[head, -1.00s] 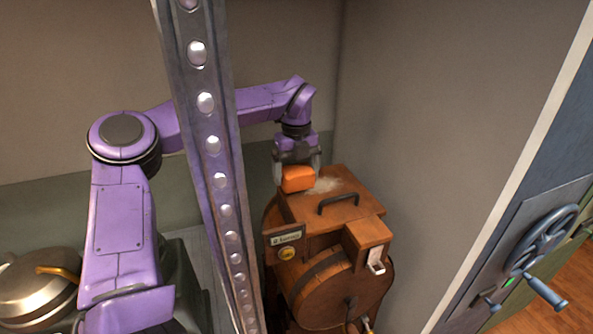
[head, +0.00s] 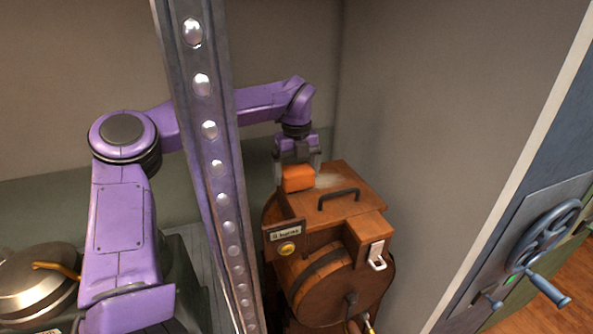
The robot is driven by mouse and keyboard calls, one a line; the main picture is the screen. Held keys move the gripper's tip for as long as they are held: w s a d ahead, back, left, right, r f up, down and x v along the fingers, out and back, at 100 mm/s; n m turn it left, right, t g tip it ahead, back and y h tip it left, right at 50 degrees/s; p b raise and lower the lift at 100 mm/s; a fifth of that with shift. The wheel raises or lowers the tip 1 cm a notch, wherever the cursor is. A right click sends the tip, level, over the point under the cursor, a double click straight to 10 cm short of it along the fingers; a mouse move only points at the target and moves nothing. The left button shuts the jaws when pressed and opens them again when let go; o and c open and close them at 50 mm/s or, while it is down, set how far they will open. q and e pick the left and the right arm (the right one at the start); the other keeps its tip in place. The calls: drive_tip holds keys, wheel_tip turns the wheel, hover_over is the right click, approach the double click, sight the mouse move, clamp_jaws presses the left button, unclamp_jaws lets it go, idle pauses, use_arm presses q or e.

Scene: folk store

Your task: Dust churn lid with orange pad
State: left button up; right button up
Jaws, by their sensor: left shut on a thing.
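The wooden churn (head: 331,284) stands in the corner. Its flat brown lid (head: 347,179) has a dark handle (head: 339,199). A pale dusty patch (head: 327,180) shows on the lid beside the pad. My left gripper (head: 297,174) points down over the lid's back left part and is shut on the orange pad (head: 298,179). The pad is at the lid's surface; I cannot tell if it touches. My right gripper is not in view.
A grey metal post (head: 214,150) with round holes crosses in front of my left arm. A silver lidded pot (head: 38,283) is at the lower left. Walls close in behind and right of the churn. A blue handwheel (head: 545,238) is on the right.

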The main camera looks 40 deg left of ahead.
use_arm(q)
drive_tip(key=shift+f, duration=0.3)
